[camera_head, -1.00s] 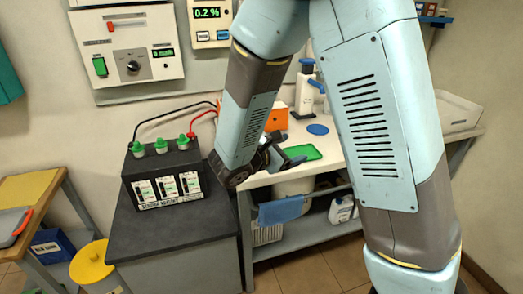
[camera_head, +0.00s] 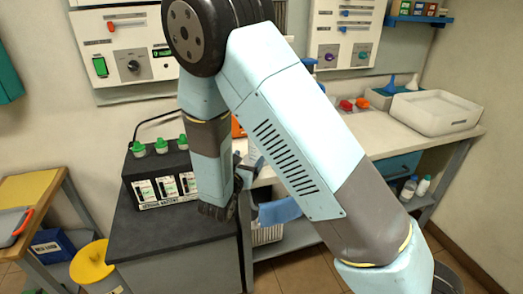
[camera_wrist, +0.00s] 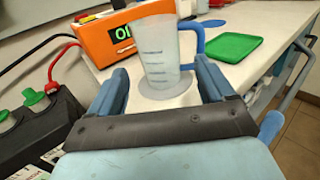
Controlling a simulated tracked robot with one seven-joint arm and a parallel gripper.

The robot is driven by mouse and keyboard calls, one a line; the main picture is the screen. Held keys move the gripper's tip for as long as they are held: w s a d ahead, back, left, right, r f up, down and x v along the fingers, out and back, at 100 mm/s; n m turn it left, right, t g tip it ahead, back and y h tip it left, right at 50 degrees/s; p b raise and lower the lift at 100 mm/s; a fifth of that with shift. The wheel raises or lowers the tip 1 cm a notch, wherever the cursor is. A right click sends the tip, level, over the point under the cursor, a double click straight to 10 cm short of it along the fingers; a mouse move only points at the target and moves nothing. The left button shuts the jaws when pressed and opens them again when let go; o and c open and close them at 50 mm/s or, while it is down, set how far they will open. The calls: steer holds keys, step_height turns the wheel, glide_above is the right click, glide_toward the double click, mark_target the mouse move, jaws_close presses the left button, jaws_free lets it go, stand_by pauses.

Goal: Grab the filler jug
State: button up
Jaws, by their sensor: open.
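The filler jug (camera_wrist: 158,50) is a translucent, upright jug with printed marks and a blue handle on its right side in the wrist view. It stands on the pale bench top (camera_wrist: 111,69). My gripper (camera_wrist: 161,72) is open, with one blue finger to each side of the jug's lower part in the picture. I cannot tell whether the fingers reach around it or are still short of it.
An orange device (camera_wrist: 104,42) with a lit display stands close behind the jug. A green tray (camera_wrist: 232,47) lies to its right. The black battery (camera_head: 162,175) with green caps stands left of my forearm in the head view. A white tray (camera_head: 435,113) sits at the bench's far right.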

mark_target(254, 150)
steer(key=shift+x, duration=3.85)
steer(key=shift+a+f, duration=0.1)
steer(key=c, duration=0.8)
